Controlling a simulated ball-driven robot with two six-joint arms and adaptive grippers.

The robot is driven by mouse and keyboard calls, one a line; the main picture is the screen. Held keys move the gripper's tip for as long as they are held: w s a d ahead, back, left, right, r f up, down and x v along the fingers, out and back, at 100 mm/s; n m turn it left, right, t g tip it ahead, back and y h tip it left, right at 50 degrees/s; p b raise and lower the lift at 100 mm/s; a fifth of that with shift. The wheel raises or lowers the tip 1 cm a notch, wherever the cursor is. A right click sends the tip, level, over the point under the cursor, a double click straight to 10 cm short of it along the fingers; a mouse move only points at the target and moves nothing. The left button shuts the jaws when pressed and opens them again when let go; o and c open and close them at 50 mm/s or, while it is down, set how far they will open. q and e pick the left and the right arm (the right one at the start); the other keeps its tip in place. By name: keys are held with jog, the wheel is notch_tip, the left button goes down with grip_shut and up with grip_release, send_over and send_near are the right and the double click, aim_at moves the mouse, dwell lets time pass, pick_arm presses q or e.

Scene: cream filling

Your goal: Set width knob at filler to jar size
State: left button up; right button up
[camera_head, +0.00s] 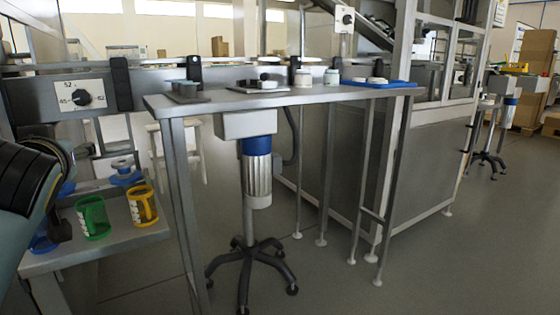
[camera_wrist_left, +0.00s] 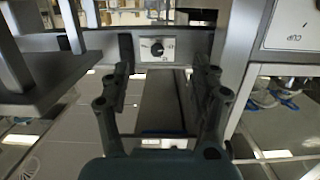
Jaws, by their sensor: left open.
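The width knob (camera_head: 83,98) is a small black dial on a white plate marked 45, 52 and 62, fixed to the conveyor side rail at the left of the head view. Its exact pointer setting is too small to read surely. The knob (camera_wrist_left: 157,48) also shows in the left wrist view, ahead of and between the fingers. My left gripper (camera_wrist_left: 162,67) is open and empty, apart from the knob. Two small pale jars, a left one (camera_head: 303,77) and a right one (camera_head: 332,77), stand on the metal table. My right gripper is not in view.
Black brackets (camera_head: 121,84) stand on the rail beside the plate. A blue tray (camera_head: 385,83) lies at the table's right end. Floor is clear at lower right.

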pick_arm(q)
jog(key=s+d+f+m+g+h, duration=0.1)
jog(key=s+f+m+g+h, duration=0.15)
jog(key=s+f, duration=0.5)
jog(key=s+d+f+m+g+h, duration=0.1)
jog(key=s+d+f+g, duration=0.15)
jog(key=s+f, duration=0.5)
jog(key=s+d+f+m+g+h, duration=0.2)
jog(key=s+f+g, duration=0.25)
jog(key=s, duration=0.55)
jog(key=s+d+f+m+g+h, duration=0.1)
jog(key=s+d+f+g+h, duration=0.3)
jog(key=s, duration=0.6)
jog(key=s+a+f+y, duration=0.1)
jog(key=s+a+f, duration=0.1)
jog(key=f, duration=0.9)
jog(key=s+a+f+y, duration=0.1)
jog(key=s+a+f, duration=0.1)
jog(key=f, duration=0.9)
jog(key=s+a+f+p, duration=0.1)
jog(key=s+f+p, duration=0.1)
jog(key=s+p, duration=1.3)
jog(key=shift+s+f+p, duration=0.25)
jog(key=shift+s+p, duration=0.15)
jog(key=shift+s, duration=0.1)
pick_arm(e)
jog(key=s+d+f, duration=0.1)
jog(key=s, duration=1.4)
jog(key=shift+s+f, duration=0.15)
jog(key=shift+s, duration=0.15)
